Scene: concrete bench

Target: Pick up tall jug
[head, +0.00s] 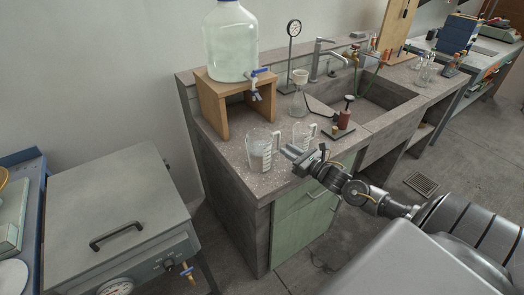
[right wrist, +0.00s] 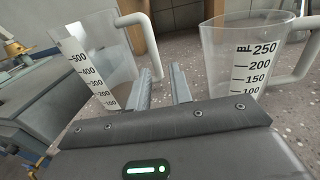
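The tall jug (head: 260,151) is clear, with a white handle and marks up to 500. It stands on the concrete bench near its front left corner. In the right wrist view the tall jug (right wrist: 98,68) is at the left, its handle curving down toward my fingers. A smaller clear jug (head: 303,135) with marks up to 250 stands to its right; it also shows in the right wrist view (right wrist: 243,60). My right gripper (head: 288,151) is open beside the tall jug's handle, its fingertips (right wrist: 162,72) apart between the two jugs. My left gripper is out of view.
A wooden stand (head: 212,105) with a large water bottle (head: 230,45) and tap is behind the jugs. A funnel flask (head: 299,95), a red-bodied tool (head: 344,119) and the sink (head: 372,92) lie farther right. A grey oven (head: 122,205) stands left of the bench.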

